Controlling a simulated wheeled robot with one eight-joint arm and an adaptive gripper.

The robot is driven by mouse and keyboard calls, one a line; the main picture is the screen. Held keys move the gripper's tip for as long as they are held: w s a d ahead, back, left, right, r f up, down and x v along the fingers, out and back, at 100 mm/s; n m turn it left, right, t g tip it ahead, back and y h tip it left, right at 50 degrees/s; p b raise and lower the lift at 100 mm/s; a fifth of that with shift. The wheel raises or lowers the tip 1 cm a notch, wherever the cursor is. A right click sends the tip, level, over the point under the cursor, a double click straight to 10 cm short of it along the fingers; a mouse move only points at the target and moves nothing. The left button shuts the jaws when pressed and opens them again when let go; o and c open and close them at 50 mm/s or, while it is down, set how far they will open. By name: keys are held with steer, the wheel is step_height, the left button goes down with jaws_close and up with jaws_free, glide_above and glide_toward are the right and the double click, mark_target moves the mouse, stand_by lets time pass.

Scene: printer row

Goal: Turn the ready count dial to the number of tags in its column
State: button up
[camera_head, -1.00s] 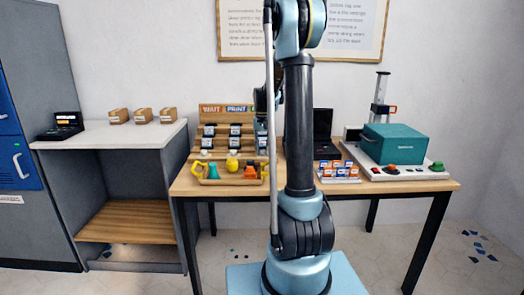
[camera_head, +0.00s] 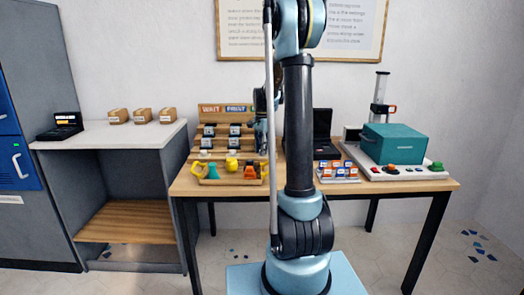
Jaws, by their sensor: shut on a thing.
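A stepped wooden rack (camera_head: 219,130) stands on the desk at centre left, with header signs reading WAIT (camera_head: 209,108) and PRINT (camera_head: 236,108). Dark tags with pale faces (camera_head: 235,130) sit on its steps. White dials show at the foot of the left column (camera_head: 205,153) and the middle column (camera_head: 231,153). The right column, its header and its dial are hidden behind my arm and gripper. My gripper (camera_head: 262,143) is at the foot of that right column, shut on what appears to be the ready count dial. The dial's reading and the column's tags cannot be seen.
A wooden tray (camera_head: 224,182) with yellow, teal and orange items lies in front of the rack. Right of my arm are a card holder (camera_head: 338,173), a dark laptop (camera_head: 322,130) and a teal machine (camera_head: 393,143). Small boxes (camera_head: 143,115) stand on the left counter.

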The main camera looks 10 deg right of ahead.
steer(key=shift+a+m, duration=0.1)
steer(key=shift+m, duration=1)
steer(key=shift+w, duration=0.1)
steer(key=o, duration=1.1)
steer(key=shift+c, duration=0.2)
step_height(320, 180, up, 12)
